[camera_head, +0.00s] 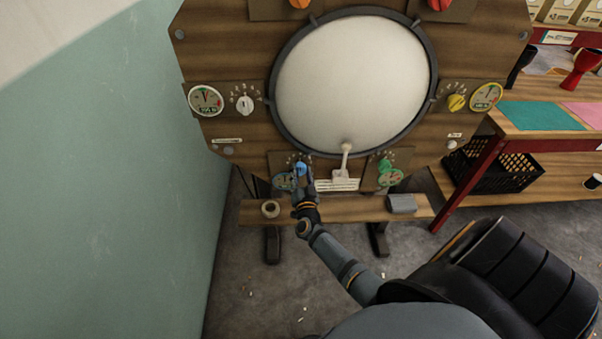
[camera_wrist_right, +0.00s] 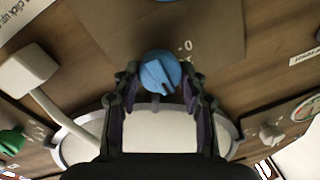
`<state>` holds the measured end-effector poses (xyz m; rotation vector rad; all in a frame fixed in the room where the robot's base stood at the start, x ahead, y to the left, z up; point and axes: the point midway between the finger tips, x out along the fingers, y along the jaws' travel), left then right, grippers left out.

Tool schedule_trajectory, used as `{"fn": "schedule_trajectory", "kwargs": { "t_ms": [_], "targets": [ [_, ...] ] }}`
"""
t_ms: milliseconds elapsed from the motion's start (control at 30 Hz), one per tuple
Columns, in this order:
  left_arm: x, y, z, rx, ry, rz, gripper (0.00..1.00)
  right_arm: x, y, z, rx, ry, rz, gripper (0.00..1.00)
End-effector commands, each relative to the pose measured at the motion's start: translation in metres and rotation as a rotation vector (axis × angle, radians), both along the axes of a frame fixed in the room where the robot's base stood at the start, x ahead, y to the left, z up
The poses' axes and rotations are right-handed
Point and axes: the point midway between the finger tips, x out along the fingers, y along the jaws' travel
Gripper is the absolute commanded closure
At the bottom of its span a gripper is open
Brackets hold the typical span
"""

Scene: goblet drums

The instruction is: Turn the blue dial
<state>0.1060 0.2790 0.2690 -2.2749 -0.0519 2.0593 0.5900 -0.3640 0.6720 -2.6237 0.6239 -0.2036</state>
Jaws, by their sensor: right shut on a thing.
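The blue dial (camera_head: 300,168) sits low on the wooden panel, below and left of the big white drum head. In the right wrist view the blue dial (camera_wrist_right: 160,73) is a round knob with a dark slot mark, between the fingertips. My right gripper (camera_head: 303,177) reaches up to it from below, and in the wrist view my right gripper (camera_wrist_right: 158,80) has a finger on each side of the dial. It is shut on the dial. A small gauge (camera_head: 284,181) beside the dial is partly hidden by the gripper. My left gripper is not in view.
A white dial (camera_head: 244,104), yellow dial (camera_head: 456,102) and green dial (camera_head: 385,166) surround the white drum head (camera_head: 350,85). A white mallet-like piece (camera_head: 346,165) stands close right of the gripper. A wooden ledge (camera_head: 345,209) runs below.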

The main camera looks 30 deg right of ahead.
Motion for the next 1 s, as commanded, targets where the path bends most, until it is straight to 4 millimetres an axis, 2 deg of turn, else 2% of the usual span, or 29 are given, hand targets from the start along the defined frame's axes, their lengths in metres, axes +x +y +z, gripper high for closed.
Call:
{"fn": "schedule_trajectory", "kwargs": {
  "t_ms": [433, 467, 600, 900, 1000],
  "targets": [
    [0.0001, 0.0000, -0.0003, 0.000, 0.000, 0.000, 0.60, -0.0007, 0.0003, -0.0016, 0.010, -0.003, 0.000, 0.89],
    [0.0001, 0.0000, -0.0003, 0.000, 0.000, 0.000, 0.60, -0.0007, 0.0003, -0.0016, 0.010, -0.003, 0.000, 0.53],
    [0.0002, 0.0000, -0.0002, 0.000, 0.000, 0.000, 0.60, -0.0005, 0.0003, -0.0011, 0.010, -0.003, 0.000, 0.35],
    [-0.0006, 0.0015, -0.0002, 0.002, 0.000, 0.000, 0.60, -0.0010, 0.0005, -0.0007, 0.009, -0.005, 0.000, 0.35],
    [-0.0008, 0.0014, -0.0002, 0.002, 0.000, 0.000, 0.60, -0.0090, 0.0046, -0.0020, 0.010, -0.003, 0.000, 0.35]
  ]
}}
